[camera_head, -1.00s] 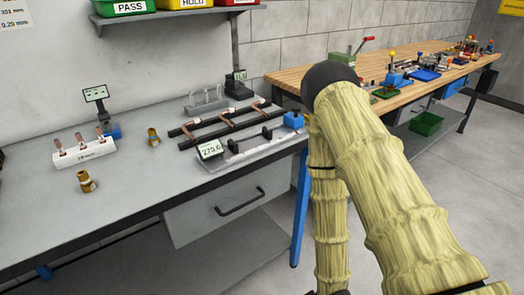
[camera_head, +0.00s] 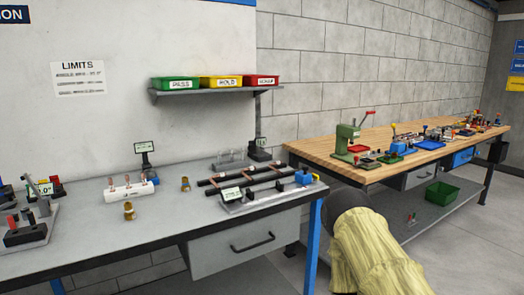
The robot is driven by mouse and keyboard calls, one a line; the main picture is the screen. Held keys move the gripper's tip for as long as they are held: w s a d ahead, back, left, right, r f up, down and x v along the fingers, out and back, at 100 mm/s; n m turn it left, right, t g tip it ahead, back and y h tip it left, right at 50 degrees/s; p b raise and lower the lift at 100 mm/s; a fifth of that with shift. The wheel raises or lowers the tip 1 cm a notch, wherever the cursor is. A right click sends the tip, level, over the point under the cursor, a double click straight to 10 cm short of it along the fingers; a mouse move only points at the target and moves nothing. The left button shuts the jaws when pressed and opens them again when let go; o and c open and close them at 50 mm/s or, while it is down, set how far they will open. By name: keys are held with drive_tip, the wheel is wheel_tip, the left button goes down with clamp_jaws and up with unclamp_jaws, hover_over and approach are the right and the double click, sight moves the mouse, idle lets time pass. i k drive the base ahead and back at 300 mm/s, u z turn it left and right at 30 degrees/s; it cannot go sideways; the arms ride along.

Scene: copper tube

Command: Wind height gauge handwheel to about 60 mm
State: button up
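What looks like the height gauge (camera_head: 259,151) stands at the back right of the grey bench, below the shelf's right end. It has a dark base, a thin upright column and a small display. The display digits are too small to read surely, and I cannot make out the handwheel. My arm shows at the lower right, in front of the gap between the two benches. My gripper is not in view.
A shelf (camera_head: 215,93) carries green, yellow and red bins. A wooden bench (camera_head: 330,152) stands right.

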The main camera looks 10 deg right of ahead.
sight(251, 147)
drive_tip(key=z, duration=0.75)
drive_tip(key=i, duration=1.1)
drive_tip(key=u, duration=0.1)
